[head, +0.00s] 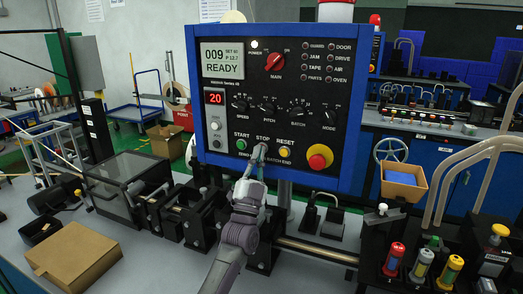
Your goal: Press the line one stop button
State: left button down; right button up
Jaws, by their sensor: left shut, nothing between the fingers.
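A blue-framed control panel (210,100) stands at the centre of the head view. Its screen (222,61) reads "009" and "READY". The STOP label sits in the panel's lower row, between the green START button (241,144) and the yellow RESET button (284,152). My left gripper (258,154) is shut and empty, with its fingertips just below the STOP label. The fingertips cover most of the stop button, and I cannot tell whether they touch it. My right gripper is out of view.
A red mushroom button on a yellow base (319,157) is at the panel's lower right. Dark machine parts line the bench below the panel. A cardboard box (75,255) lies at the left. Red, white and yellow-topped cylinders (421,267) stand at the right.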

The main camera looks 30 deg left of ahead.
pick_arm(q)
jog(key=shift+s, duration=0.4)
jog(key=s+p, duration=0.3)
jog(key=s, duration=0.3)
jog(key=shift+d+p, duration=0.2)
jog(key=shift+p, duration=0.1)
dwell(0.7)
